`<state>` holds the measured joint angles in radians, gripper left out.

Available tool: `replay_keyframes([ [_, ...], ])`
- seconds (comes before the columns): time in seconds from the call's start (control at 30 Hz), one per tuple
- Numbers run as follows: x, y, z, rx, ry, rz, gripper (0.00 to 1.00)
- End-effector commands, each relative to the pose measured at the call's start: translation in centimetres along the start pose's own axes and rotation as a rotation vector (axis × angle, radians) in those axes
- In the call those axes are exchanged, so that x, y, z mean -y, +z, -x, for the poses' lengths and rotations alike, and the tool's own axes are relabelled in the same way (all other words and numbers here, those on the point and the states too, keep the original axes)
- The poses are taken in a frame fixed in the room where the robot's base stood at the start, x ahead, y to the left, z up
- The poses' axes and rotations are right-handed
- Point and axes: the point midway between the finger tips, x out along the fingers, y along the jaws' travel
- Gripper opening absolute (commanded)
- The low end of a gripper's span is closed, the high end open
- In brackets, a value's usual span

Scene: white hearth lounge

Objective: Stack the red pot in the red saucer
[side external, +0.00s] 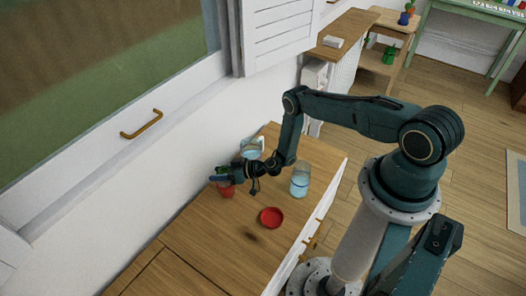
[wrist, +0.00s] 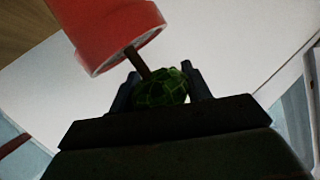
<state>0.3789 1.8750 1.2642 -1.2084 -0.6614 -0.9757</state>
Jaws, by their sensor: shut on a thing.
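The red pot (side external: 227,190) is near the wall side of the wooden counter, below my gripper (side external: 224,174). In the wrist view the red pot (wrist: 115,32) is tilted, joined by a brown stem to a round green plant top (wrist: 162,88). My gripper (wrist: 160,85) is shut on that green top, one finger on each side. Whether the pot touches the counter is unclear. The red saucer (side external: 271,217) lies flat and empty on the counter, right of and nearer than the pot.
A glass jar with bluish contents (side external: 300,183) stands on the counter behind and right of the saucer. Another glass jar (side external: 252,148) stands behind my gripper near the wall. The counter (side external: 215,245) is clear in front. A window and shutter line the wall.

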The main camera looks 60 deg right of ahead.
Motion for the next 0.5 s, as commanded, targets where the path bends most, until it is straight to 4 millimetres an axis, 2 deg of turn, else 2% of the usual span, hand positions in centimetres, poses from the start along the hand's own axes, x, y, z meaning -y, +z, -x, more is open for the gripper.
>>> replay_keyframes([
  [0.5,-0.26,0.59,-0.25,-0.003,-0.001,0.000,0.00],
])
